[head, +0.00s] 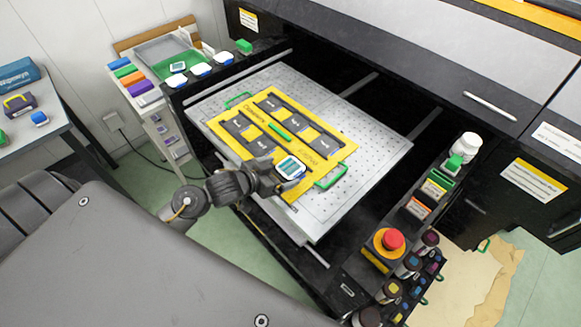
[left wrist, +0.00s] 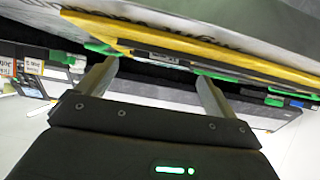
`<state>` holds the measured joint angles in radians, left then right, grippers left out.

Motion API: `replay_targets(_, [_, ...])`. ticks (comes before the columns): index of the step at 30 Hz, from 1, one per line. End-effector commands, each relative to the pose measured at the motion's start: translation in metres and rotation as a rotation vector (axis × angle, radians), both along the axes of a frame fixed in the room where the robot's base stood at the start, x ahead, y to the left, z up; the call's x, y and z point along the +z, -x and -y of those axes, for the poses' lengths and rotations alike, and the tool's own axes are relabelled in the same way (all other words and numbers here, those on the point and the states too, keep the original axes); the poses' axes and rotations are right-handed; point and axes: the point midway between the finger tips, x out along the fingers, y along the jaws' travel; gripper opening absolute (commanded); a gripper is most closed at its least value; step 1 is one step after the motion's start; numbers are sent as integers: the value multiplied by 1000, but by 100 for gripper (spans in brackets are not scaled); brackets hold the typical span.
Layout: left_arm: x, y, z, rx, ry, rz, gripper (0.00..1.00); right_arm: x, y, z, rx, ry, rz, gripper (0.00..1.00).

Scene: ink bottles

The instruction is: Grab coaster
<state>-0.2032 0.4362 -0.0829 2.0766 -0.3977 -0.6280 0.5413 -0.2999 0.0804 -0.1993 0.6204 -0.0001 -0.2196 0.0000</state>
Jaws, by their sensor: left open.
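A yellow frame plate (head: 228,119) with several dark square inserts lies on the perforated metal bed in the head view. A small white-rimmed square piece with a grey-blue face (head: 290,168) shows at the plate's near right part; I cannot tell if it is a coaster. My left gripper (head: 277,181) is beside it, at the plate's near edge. In the left wrist view my left gripper (left wrist: 155,78) has its fingers apart, with nothing visibly held between them. The yellow edge (left wrist: 195,60) shows just beyond the fingers. My right gripper is not seen.
The metal bed (head: 375,150) is bare right of the plate. Ink bottles (head: 389,290) and a red button (head: 392,239) line the right-hand ledge. A green-floored tray (head: 165,57) stands at the back left, with white rounded pieces (head: 200,69) near it.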

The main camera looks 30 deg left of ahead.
Motion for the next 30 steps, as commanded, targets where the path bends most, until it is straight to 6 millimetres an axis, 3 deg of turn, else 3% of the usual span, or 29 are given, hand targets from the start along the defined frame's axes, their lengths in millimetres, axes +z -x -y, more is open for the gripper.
replay_targets(6, [-11,-22,7,0,1,1,93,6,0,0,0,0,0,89])
replay_targets(14, [-12,-24,8,0,0,1,93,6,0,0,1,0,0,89])
replay_targets(26, [-12,-23,8,0,0,1,42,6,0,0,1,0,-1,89])
replay_targets(30, [-12,-24,8,0,0,2,40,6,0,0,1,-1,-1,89])
